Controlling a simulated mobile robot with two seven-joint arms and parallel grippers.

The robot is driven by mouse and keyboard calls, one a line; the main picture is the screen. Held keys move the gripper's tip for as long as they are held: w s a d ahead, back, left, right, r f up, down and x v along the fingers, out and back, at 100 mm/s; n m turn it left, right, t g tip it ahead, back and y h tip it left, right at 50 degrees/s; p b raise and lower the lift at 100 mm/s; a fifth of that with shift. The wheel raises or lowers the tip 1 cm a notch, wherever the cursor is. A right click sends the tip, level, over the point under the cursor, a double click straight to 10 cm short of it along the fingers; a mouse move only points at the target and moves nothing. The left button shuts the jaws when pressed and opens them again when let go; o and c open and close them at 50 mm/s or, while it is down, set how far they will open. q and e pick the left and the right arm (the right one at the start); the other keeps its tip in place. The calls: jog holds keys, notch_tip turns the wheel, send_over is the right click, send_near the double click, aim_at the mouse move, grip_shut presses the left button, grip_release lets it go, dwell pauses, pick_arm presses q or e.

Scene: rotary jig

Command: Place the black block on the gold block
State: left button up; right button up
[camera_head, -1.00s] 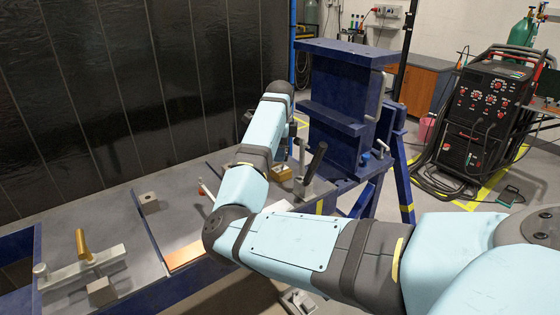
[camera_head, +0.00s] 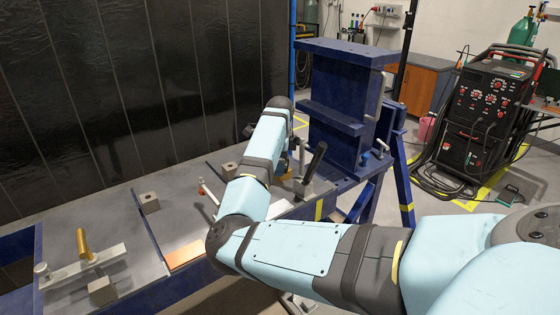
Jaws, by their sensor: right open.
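My right arm reaches in from the right and bends over the table. Its gripper (camera_head: 291,163) points down behind the forearm, is open, and is largely hidden. In the earlier picture a small gold block shows on the table beside the forearm; now the forearm and gripper cover most or all of that spot. I cannot make out a black block; it may be behind my arm. My left gripper is not in view.
Grey blocks stand on the table (camera_head: 178,205): one at mid-table (camera_head: 149,204), one by the arm (camera_head: 229,171), one at front left (camera_head: 101,291). A clamp with a black handle (camera_head: 316,160) is right of the gripper. A blue fixture (camera_head: 342,90) rises behind.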

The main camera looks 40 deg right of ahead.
notch_tip(320, 180, up, 12)
jog(key=shift+r+b, duration=0.15)
jog(key=shift+b, duration=0.15)
dwell(0.7)
